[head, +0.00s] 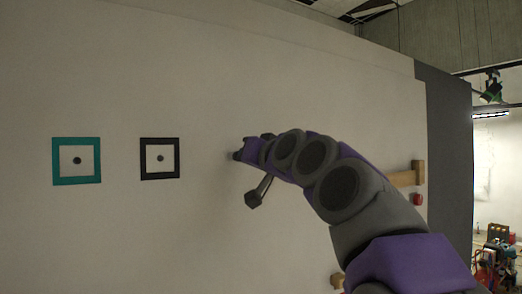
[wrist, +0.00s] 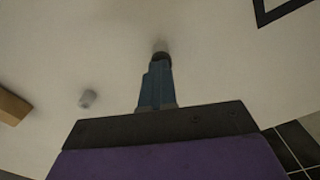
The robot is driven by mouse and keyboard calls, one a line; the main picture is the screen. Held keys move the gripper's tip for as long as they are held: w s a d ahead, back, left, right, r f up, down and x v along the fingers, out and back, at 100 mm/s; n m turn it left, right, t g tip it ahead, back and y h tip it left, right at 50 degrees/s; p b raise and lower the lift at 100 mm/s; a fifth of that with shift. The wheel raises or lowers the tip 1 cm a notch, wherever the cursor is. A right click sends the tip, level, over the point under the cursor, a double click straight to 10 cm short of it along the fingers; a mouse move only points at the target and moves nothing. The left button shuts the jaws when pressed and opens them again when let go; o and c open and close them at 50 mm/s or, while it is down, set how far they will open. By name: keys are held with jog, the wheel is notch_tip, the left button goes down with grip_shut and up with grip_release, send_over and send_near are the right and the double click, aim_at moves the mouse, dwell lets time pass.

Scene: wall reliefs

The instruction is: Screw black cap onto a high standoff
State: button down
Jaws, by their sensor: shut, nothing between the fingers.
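My gripper (wrist: 158,82) is shut, its blue fingers together and pointing at the white wall. At the fingertips, a small dark round piece meets or nearly meets the wall; I cannot tell whether it is the black cap or part of the fingers. In the head view my gripper (head: 238,154) is at the wall, right of the black square frame, and its fingers are mostly hidden by the wrist. A short grey cylinder (wrist: 87,98), perhaps a standoff, sticks out of the wall left of the fingers in the wrist view. No black cap is clearly visible.
A wooden block (head: 418,172) and a red piece (head: 416,199) are behind my arm at right. The wall's dark edge (head: 450,150) lies beyond.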

jog(key=c, duration=1.7)
grip_release()
jog(key=shift+a+r, duration=0.1)
jog(key=shift+a, duration=0.05)
